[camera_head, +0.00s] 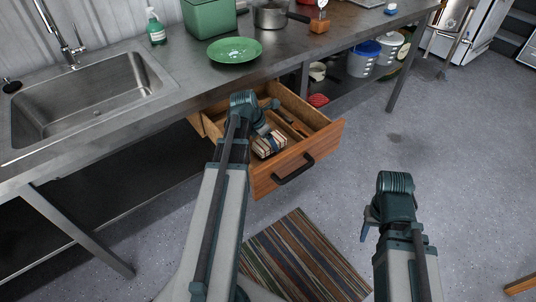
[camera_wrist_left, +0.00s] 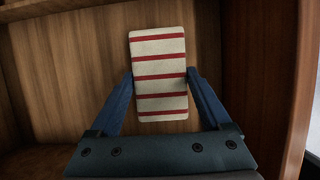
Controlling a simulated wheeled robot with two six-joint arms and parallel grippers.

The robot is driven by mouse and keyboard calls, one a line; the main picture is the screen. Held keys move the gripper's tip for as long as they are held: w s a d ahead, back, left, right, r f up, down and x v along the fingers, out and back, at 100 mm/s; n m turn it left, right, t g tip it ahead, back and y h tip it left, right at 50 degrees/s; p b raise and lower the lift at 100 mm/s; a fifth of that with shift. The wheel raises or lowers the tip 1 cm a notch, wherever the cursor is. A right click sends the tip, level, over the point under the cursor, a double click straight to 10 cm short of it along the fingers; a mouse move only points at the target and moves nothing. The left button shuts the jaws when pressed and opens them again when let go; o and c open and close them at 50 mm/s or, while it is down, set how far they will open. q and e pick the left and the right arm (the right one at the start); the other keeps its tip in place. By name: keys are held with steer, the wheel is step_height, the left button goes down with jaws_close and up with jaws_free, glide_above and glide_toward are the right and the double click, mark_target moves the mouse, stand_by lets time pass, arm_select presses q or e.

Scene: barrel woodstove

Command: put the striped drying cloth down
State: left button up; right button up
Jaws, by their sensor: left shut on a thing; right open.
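The striped drying cloth (camera_head: 269,145), a small folded cream block with dark red stripes, is inside the open wooden drawer (camera_head: 263,180), near its front. In the left wrist view the cloth (camera_wrist_left: 158,46) lies between the two blue fingers of my left gripper (camera_wrist_left: 160,76), which is shut on its sides. The drawer's wooden floor (camera_wrist_left: 70,75) shows behind it; I cannot tell whether the cloth touches it. In the head view the left gripper (camera_head: 265,131) is partly hidden by its own wrist. My right gripper (camera_head: 369,222) is open and empty above the floor, right of the drawer.
The drawer's side wall (camera_wrist_left: 272,70) is close to the right of my left gripper. A wooden utensil (camera_head: 298,128) lies in the drawer. The metal counter (camera_head: 185,75) with a green plate (camera_head: 234,50) is behind. A striped rug (camera_head: 305,258) lies on the floor.

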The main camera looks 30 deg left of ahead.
mark_target(268, 147)
arm_select(q)
steer(key=shift+f, duration=0.15)
step_height(268, 147, down, 4)
steer(key=b, duration=0.3)
steer(key=shift+b, duration=0.4)
steer(key=shift+r, duration=0.2)
steer(key=shift+f, duration=0.1)
steer(key=o, duration=1)
